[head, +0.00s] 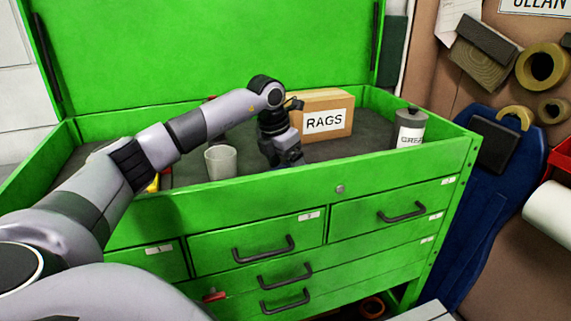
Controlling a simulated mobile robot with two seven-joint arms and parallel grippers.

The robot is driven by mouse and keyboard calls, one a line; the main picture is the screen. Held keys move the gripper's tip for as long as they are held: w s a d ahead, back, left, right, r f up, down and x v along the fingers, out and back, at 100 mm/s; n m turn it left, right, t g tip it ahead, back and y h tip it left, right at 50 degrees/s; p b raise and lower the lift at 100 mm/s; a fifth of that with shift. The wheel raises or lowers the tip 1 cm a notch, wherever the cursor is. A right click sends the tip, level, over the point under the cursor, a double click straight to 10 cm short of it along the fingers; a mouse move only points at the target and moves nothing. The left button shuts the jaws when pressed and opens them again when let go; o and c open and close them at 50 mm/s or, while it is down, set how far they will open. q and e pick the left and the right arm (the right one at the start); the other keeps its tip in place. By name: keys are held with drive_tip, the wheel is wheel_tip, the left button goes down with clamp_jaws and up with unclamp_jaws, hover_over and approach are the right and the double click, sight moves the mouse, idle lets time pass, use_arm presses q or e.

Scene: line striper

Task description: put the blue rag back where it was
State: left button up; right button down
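My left arm reaches in from the left over the open green tool chest. My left gripper (288,160) points down into the chest's top tray, in front of a cardboard box labelled RAGS (325,116). Its fingertips are low behind the front rim and hard to make out, so I cannot tell whether they are open or shut. I cannot make out a blue rag; a bluish patch by the fingertips is too small to tell. My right gripper is not in view.
The green chest (390,172) has its lid up and drawers shut. A pale cup (221,162) stands left of the gripper. A grey canister (410,130) stands at the tray's right. Bare tray floor lies between box and canister.

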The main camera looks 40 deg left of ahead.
use_arm(q)
drive_tip(key=shift+r, duration=0.15)
drive_tip(key=v, duration=1.2)
idle(0.5)
